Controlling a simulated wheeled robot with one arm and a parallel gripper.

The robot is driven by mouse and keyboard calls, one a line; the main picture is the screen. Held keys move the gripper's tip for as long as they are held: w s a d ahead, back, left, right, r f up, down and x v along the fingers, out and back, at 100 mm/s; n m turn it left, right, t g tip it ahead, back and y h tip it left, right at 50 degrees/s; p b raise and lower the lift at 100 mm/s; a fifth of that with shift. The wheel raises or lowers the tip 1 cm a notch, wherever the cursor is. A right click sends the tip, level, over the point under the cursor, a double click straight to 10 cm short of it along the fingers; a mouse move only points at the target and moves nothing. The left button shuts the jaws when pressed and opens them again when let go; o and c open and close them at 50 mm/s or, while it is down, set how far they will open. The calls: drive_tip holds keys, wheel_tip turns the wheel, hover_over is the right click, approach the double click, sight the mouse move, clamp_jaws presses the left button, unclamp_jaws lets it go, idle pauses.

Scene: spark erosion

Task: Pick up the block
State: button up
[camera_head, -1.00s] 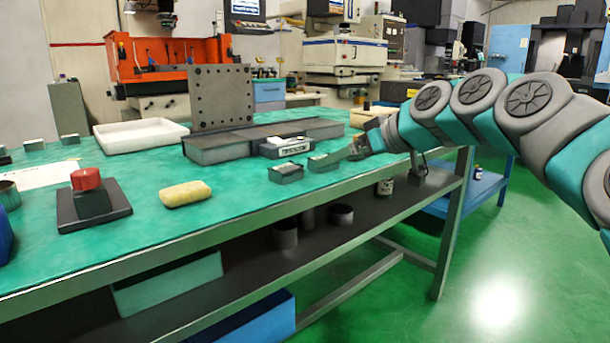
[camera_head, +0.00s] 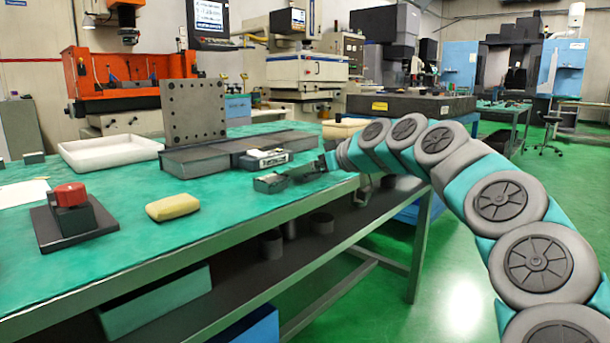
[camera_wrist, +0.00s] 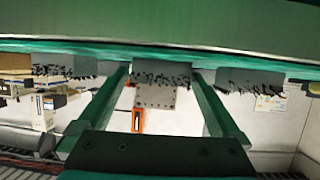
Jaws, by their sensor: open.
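The block (camera_head: 270,183) is a small dark grey block on the green table top, near the front edge, in the head view. My gripper (camera_head: 300,172) is low over the table, just right of the block, with its fingers pointing left toward it. In the head view the near finger appears to meet or overlap the block's right end; contact cannot be told. The wrist view is upside down. My gripper (camera_wrist: 158,74) is open there, two green fingers apart, with a grey block-like shape (camera_wrist: 160,72) showing between the tips. Whether it lies between them in depth is unclear.
A labelled device (camera_head: 262,160) stands just behind the block, by a long grey slab (camera_head: 200,160) and upright holed plate (camera_head: 194,112). A yellow sponge-like piece (camera_head: 172,206), a red-topped switch (camera_head: 70,205) and a white tray (camera_head: 110,152) lie left. Similar grey shapes (camera_wrist: 65,67) flank the fingers.

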drive_tip(key=shift+w+a+f, duration=0.25)
drive_tip(key=shift+w+a, duration=0.1)
drive_tip(key=shift+c, duration=0.2)
clamp_jaws()
idle(0.4)
drive_tip(key=shift+r, duration=0.1)
